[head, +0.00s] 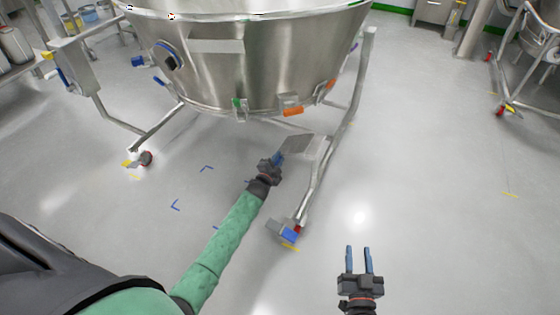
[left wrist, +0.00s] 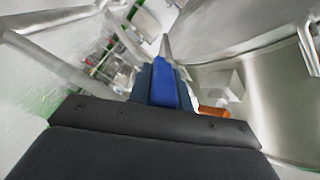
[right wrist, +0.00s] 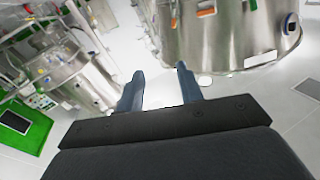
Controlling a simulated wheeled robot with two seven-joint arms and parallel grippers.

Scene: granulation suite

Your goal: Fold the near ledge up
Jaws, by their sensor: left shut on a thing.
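The near ledge (head: 302,144) is a flat grey plate below the large steel bowl, beside the stand's right leg. My left gripper (head: 279,158) is at the ledge's near left edge. In the left wrist view its fingers are closed around a bright blue grip (left wrist: 165,84), with a narrow grey edge beyond it. The ledge's exact tilt is hard to tell. My right gripper (head: 359,258) is empty, its two fingers apart over the floor to the right. Its open fingers (right wrist: 160,90) also show in the right wrist view.
The steel bowl (head: 240,65) hangs over the ledge, with orange and green clamps at its lower rim. The stand's right leg (head: 335,140) runs down to a caster (head: 289,234). The floor (head: 430,170) to the right is clear.

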